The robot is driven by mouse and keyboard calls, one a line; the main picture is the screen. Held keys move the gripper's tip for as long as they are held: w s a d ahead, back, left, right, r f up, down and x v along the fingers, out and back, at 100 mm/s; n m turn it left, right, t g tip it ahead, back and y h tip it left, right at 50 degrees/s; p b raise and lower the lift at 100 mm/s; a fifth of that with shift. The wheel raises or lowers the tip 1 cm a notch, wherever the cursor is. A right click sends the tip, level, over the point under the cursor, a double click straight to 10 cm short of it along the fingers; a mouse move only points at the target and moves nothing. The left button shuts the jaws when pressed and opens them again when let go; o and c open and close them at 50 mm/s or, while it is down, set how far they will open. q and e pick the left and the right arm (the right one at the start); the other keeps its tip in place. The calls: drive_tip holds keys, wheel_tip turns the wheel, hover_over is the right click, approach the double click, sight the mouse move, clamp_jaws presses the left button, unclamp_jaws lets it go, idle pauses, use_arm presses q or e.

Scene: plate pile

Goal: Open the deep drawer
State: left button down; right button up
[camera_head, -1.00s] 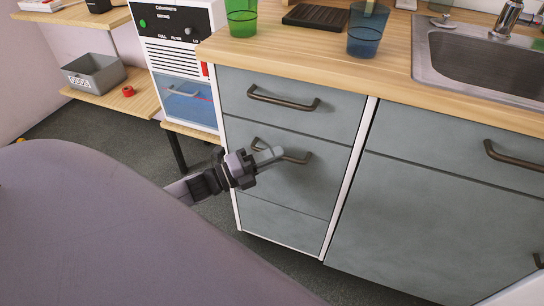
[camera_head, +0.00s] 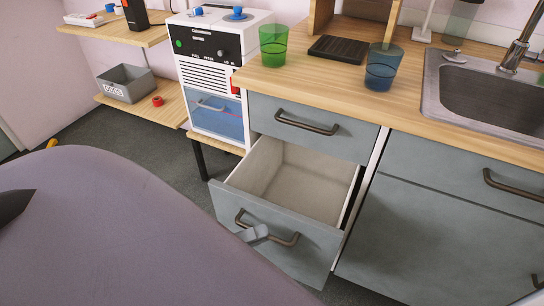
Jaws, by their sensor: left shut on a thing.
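The deep drawer (camera_head: 283,254) is the middle grey front of the cabinet left of the sink. It stands well open, and its pale inside (camera_head: 300,188) looks empty. Its dark bar handle (camera_head: 287,240) runs across the front. My left gripper (camera_head: 254,234) is shut on this handle near its left half. Only its light fingers show; the rest is hidden behind my own body in front. My right gripper is not in view.
A shallow drawer (camera_head: 318,108) above is closed. On the wooden counter (camera_head: 282,78) stand a green cup (camera_head: 272,46), a blue cup (camera_head: 381,67) and a black tray (camera_head: 337,49). The sink (camera_head: 490,100) is at right. Grey floor shows left of the open drawer.

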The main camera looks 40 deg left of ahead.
use_arm(q)
drive_tip(key=s+d+p, duration=0.1)
drive_tip(key=s, duration=0.6)
drive_tip(key=shift+d, duration=0.3)
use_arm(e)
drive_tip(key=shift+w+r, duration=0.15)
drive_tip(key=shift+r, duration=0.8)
use_arm(q)
drive_tip(key=c, duration=1.2)
unclamp_jaws()
drive_tip(key=shift+o, duration=0.2)
drive_tip(key=v, duration=0.7)
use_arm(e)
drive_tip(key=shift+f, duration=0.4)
